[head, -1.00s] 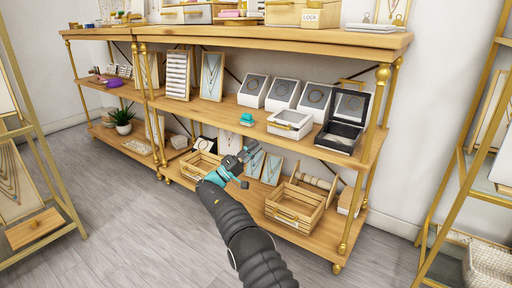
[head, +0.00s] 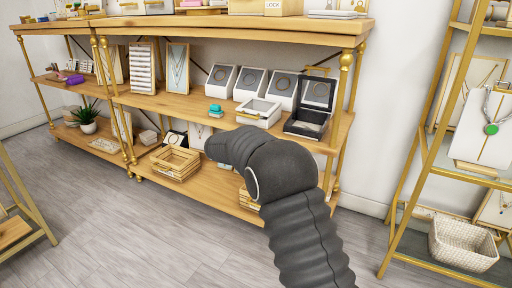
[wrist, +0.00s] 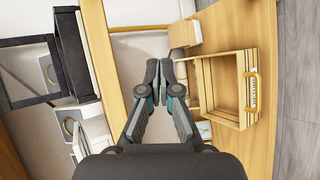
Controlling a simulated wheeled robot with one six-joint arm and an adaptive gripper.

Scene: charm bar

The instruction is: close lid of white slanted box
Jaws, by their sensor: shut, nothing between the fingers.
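The white box (head: 259,112) with a clear framed top and a small gold latch stands at the front of the middle shelf. Its lid looks down, though the exact lid angle is hard to tell. To its right, a black box (head: 306,123) stands open with its framed lid raised. My gripper (wrist: 161,78) shows in the wrist view with its fingers together and nothing held. It is over the lower shelf area, apart from the boxes. In the head view my arm hides the gripper.
White slanted displays (head: 250,83) stand behind the white box, and a teal item (head: 215,111) lies to its left. A wooden crate (wrist: 226,90) is on the lower shelf. A gold post (head: 343,100) borders the shelf's right end. Grey floor in front is clear.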

